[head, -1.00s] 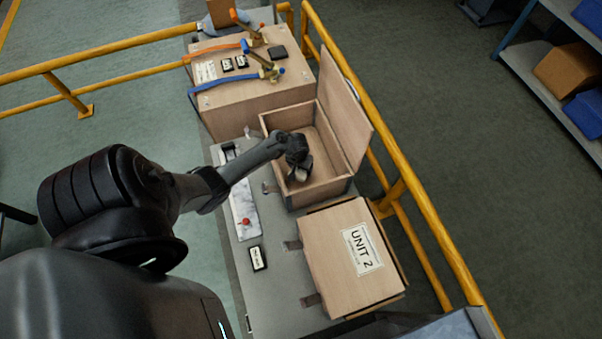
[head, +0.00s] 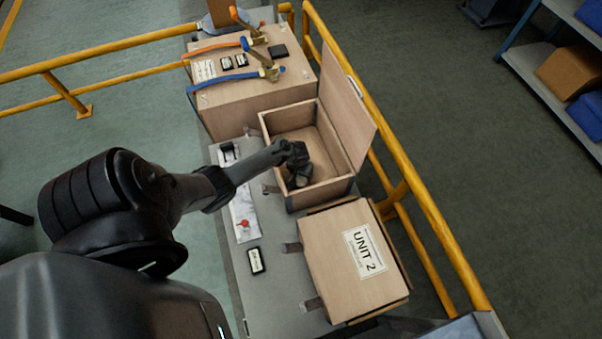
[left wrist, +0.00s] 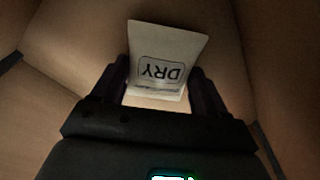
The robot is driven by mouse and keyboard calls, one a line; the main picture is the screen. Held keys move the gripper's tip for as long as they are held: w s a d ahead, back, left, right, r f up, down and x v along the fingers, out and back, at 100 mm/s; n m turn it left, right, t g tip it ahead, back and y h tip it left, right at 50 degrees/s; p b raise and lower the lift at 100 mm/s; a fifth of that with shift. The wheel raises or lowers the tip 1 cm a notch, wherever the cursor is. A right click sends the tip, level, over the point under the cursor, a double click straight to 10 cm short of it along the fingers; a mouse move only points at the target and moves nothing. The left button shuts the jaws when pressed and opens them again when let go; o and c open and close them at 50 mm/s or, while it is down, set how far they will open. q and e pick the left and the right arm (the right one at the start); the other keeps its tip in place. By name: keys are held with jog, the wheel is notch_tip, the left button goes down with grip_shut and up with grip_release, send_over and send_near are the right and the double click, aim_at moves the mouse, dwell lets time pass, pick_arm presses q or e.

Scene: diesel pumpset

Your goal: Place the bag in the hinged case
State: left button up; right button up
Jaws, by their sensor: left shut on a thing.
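The hinged case (head: 351,187) is a wooden box with its lid (head: 345,110) standing open on the right. My left gripper (head: 300,180) is inside the open box, near its front left part. In the left wrist view the left gripper (left wrist: 160,92) is shut on a pale bag (left wrist: 165,45) marked "DRY". The bag is between the two fingers, with the wooden walls and floor of the case around it. In the head view the bag is mostly hidden by the gripper. I cannot tell whether it touches the case floor. My right gripper is not in view.
A closed wooden case (head: 330,265) labelled "UNIT 2" stands in front of the open one. Yellow rails (head: 425,205) run along the right. A small black-edged label (head: 256,261) lies on the grey bench.

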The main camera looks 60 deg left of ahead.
aim_at(300, 177)
pick_arm(q)
jog(key=o, duration=1.2)
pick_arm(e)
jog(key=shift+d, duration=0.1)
pick_arm(q)
jog(key=shift+r, duration=0.25)
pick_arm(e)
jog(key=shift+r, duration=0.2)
pick_arm(q)
notch_tip(300, 177, up, 12)
jog(key=s+p, duration=0.1)
jog(key=p, duration=0.5)
jog(key=shift+d+f+p, duration=0.2)
jog(key=shift+d+p, duration=0.15)
jog(key=shift+d, duration=0.1)
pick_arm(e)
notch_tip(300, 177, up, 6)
pick_arm(q)
jog(key=shift+s, duration=0.1)
